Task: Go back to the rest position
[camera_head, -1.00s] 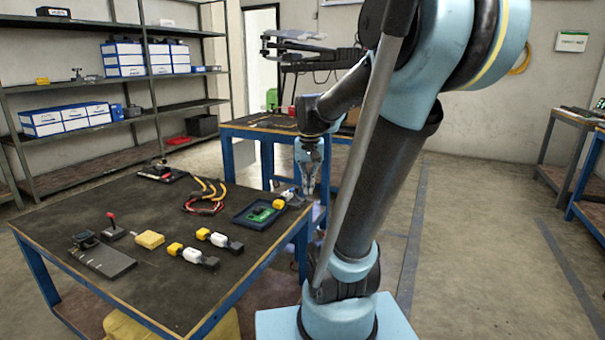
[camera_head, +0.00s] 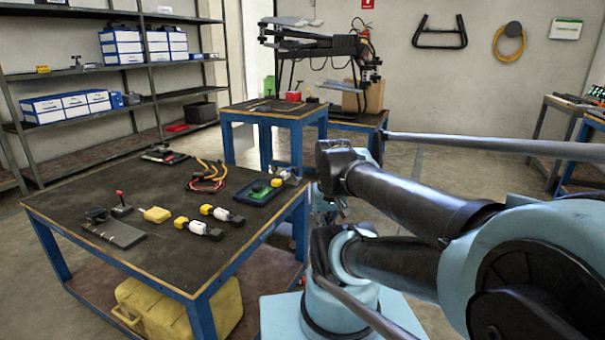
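My arm is folded low at the right of the head view, its wrist beside the right edge of the near work table (camera_head: 75,185). My gripper (camera_head: 328,208) hangs below the wrist, small and partly hidden by the arm; I cannot tell its opening. On the table lie yellow-white-black connectors (camera_head: 222,214), another pair (camera_head: 198,227), and one by the far right corner (camera_head: 284,176). A dark tray with a green board (camera_head: 258,192) lies near that corner. The spray drone (camera_head: 310,45) stands at the back, its arms folded.
Orange and red cables (camera_head: 206,177), a yellow block (camera_head: 156,214) and a dark flat device (camera_head: 114,232) lie on the near table. A yellow case (camera_head: 165,312) is underneath. A second table (camera_head: 265,112) stands behind. Floor is open at the back right.

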